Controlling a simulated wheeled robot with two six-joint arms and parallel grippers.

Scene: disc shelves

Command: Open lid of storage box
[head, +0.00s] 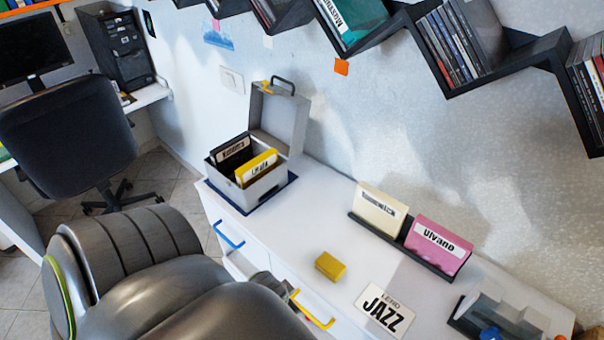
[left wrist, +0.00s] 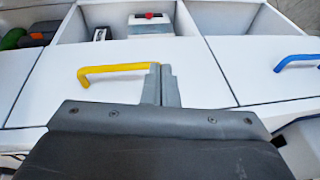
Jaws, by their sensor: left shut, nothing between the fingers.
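The grey storage box (head: 264,186) stands at the back left of the white cabinet top on a dark blue mat (head: 287,181). Its lid (head: 281,113) is raised upright at the back, with a dark handle (head: 283,85) on top and a yellow latch (head: 267,86). A dark sleeve (head: 233,149) and a yellow sleeve (head: 257,167) stand inside. My left gripper (left wrist: 161,84) is shut and empty beside the right end of the yellow drawer handle (left wrist: 112,69), well apart from the box. My right gripper is in neither view.
A yellow block (head: 330,266), a JAZZ card (head: 384,308) and a rack (head: 440,268) with cream (head: 380,208) and pink (head: 437,246) sleeves are on the cabinet top. The blue drawer handle (head: 229,235) juts from the front. Wall shelves (head: 490,72) hang above.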

